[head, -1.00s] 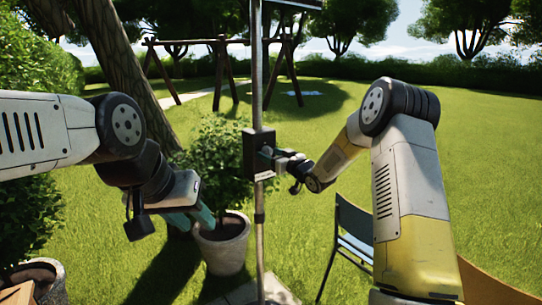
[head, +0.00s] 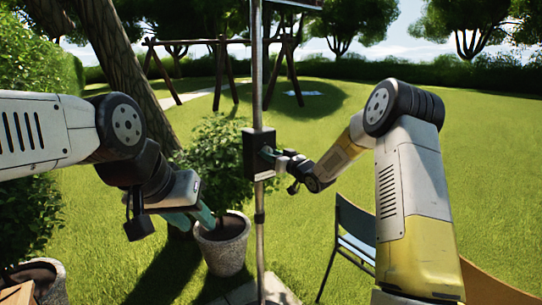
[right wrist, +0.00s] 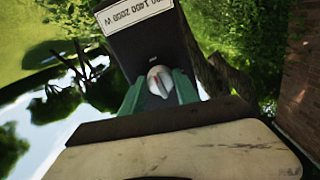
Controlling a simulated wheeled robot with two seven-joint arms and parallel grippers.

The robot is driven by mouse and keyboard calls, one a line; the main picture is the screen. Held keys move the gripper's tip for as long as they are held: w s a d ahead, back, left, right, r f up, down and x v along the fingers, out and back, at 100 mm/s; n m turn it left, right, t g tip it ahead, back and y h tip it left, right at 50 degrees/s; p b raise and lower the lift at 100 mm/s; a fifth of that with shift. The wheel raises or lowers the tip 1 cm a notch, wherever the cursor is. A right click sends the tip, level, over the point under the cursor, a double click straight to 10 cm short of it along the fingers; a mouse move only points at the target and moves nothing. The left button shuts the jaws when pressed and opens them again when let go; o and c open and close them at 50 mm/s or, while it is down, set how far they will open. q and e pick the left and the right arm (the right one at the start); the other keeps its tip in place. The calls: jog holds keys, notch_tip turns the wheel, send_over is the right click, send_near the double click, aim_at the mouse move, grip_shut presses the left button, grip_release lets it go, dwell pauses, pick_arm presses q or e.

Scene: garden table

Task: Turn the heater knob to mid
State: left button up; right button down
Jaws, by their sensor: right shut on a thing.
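The heater control is a black box (head: 258,155) fixed to a thin upright pole. In the right wrist view its face (right wrist: 145,45) carries a white label (right wrist: 135,12) with upside-down watt figures. A white knob (right wrist: 157,82) with a small red mark sits on that face. My right gripper (head: 266,154) is at the box, its green fingers (right wrist: 158,88) shut on the knob, one on each side. In the head view the knob is hidden by the gripper. My left gripper (head: 190,220) hangs empty to the left of the pole, its green fingers apart.
A potted bush (head: 223,244) stands behind and left of the pole. A chair (head: 352,232) stands to the right, below my right arm. Another pot (head: 40,280) is at the lower left. Open lawn lies behind.

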jog(key=c, duration=0.9)
grip_release()
jog(key=shift+d, duration=0.1)
jog(key=v, duration=0.7)
jog(key=shift+s+d, duration=0.2)
jog(key=shift+s, duration=0.1)
